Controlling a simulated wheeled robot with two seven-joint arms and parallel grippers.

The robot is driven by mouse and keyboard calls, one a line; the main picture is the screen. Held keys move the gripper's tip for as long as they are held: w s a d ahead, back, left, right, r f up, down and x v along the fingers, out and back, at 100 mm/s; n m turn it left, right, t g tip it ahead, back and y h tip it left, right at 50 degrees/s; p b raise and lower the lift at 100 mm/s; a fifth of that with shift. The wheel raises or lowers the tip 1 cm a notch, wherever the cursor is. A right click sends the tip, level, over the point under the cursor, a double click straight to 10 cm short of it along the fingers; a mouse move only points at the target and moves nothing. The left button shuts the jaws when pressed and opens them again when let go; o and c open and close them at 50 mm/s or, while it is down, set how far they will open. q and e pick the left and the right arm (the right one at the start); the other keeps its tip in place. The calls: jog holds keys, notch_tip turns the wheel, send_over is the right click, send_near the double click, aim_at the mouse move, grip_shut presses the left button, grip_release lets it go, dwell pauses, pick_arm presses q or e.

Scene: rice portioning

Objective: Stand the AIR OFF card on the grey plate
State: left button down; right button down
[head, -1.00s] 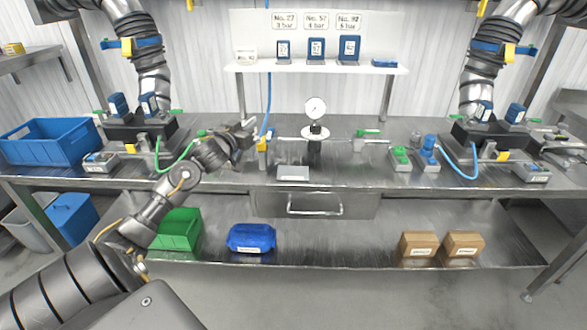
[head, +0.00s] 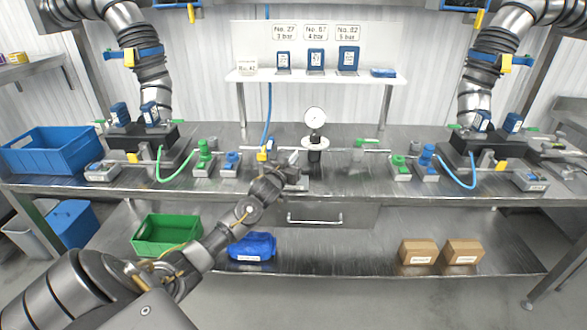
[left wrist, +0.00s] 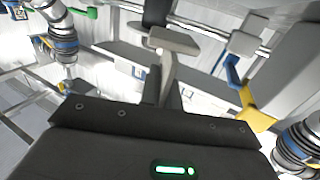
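My left gripper (head: 291,163) is over the middle of the bench, just left of the round gauge. The grey plate (head: 302,186) lies at the bench's front edge below it, partly hidden by my gripper and forearm. In the left wrist view the gripper (left wrist: 165,60) shows dark and light grey parts close together. I cannot tell whether they hold anything. I cannot pick out the AIR OFF card by its lettering in either view. My right gripper is not in view.
A round gauge (head: 314,118) stands on a pipe behind the plate, with a yellow handle (head: 262,155) to its left. Green (head: 204,152) and blue (head: 231,160) valves stand left of my gripper. A shelf (head: 315,77) with blue cards is above.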

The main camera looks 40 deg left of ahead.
pick_arm(q)
jog(key=shift+w+d+f+p, duration=0.1)
jog(key=shift+f+p, duration=0.25)
jog(key=shift+f, duration=1.3)
jog(key=shift+f, duration=0.1)
jog(key=c, duration=1.6)
grip_release()
jog(key=b+v, duration=0.1)
jog(key=v, duration=1.1)
